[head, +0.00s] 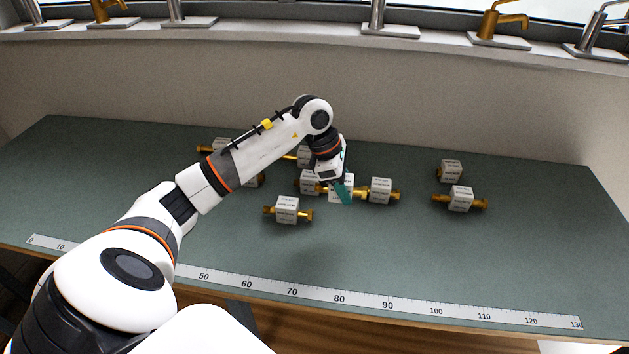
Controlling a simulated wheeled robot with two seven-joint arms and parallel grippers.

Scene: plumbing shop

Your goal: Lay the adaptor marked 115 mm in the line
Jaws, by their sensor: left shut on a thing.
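Several adaptors, each a white labelled block with brass ends, are on the green bench top (150,190). The print is too small to read, so I cannot tell which is marked 115 mm. My left gripper (342,190), with teal fingertips, is shut on a white-block adaptor (336,195) that it partly hides. This one sits between an adaptor on its left (308,183) and one on its right (380,189), roughly in a row. I cannot tell whether it touches the bench or its neighbours. My right gripper is out of view.
A single adaptor (288,209) lies in front of the row. Two more, a rear one (451,170) and a front one (461,198), lie at right. Others behind my arm are partly hidden. A ruler strip (265,286) runs along the front edge. Taps stand on the sill (300,32).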

